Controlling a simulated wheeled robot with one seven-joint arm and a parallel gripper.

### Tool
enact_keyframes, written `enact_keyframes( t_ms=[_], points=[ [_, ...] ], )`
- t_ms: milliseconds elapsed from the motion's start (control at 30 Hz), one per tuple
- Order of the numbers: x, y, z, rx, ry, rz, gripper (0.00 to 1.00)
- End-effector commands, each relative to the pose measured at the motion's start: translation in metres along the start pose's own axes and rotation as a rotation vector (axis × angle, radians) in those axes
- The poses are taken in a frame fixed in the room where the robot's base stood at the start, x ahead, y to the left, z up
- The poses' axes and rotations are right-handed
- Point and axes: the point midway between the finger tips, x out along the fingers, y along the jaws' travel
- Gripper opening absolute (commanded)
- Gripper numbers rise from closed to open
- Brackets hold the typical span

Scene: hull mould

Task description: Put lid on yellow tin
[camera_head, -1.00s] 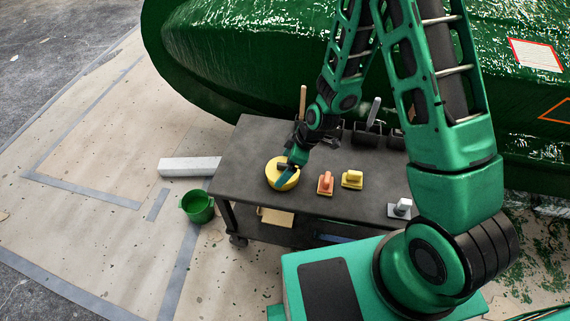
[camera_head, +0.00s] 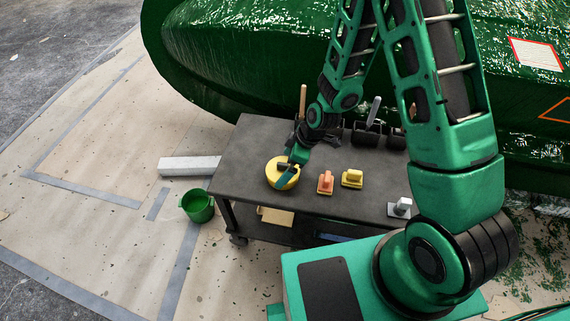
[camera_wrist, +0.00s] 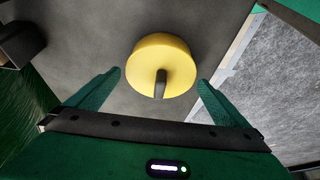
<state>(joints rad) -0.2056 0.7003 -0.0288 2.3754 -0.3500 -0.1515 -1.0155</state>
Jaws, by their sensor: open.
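A round yellow tin (camera_head: 271,174) stands near the left end of the dark table. It also shows in the wrist view (camera_wrist: 160,55). A dark bar-like handle (camera_wrist: 160,84) stands up from its flat yellow top. I cannot tell whether this top is a separate lid, and I see no other lid. My gripper (camera_wrist: 160,77) is open above the tin. In the wrist view its green fingers are spread left and right of the tin, with gaps on both sides. In the head view, part of my gripper (camera_head: 288,172) hides some of the tin.
The dark table (camera_head: 245,150) also bears an orange block with a handle (camera_head: 325,183), a yellow one (camera_head: 352,178), a grey one (camera_head: 402,206) and dark holders (camera_head: 366,134) at the back. A green bucket (camera_head: 198,207) stands on the floor. The green hull (camera_head: 230,60) rises behind.

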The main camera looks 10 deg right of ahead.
Motion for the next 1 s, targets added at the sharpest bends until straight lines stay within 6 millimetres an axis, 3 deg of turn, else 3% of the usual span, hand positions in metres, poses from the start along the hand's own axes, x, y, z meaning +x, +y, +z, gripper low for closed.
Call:
enact_keyframes(
  t_ms=[600,800,1000],
  points=[
    [-0.083,0.001,0.0,0.0,0.001,0.002,1.0],
    [-0.1,0.002,0.0,0.0,0.001,0.001,1.0],
    [-0.105,0.001,0.0,0.0,0.0,0.0,1.0]
  ],
)
